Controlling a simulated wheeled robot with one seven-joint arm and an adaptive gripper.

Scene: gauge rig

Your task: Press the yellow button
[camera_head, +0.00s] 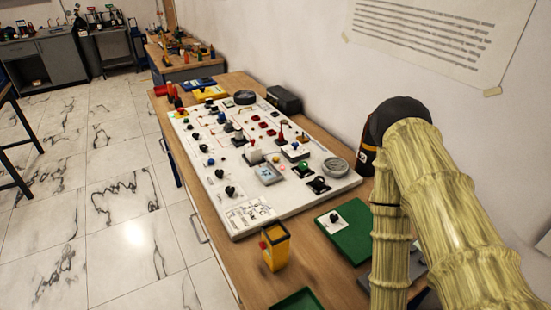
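A white control board (240,220) lies on a wooden table and carries many small buttons, knobs and switches. A green button (303,165) sits toward the board's right side. A yellow box (276,248) with a red knob on its side stands on the table in front of the board. My arm, in a tan ribbed cover, fills the right side, bent at a dark joint, and runs down out of the picture. My gripper is not in view.
A round gauge (335,167) sits at the board's right edge. A green plate (346,232) with a knob lies between the board and my arm. A black box (284,99) stands behind the board by the wall. Tiled floor is open at left.

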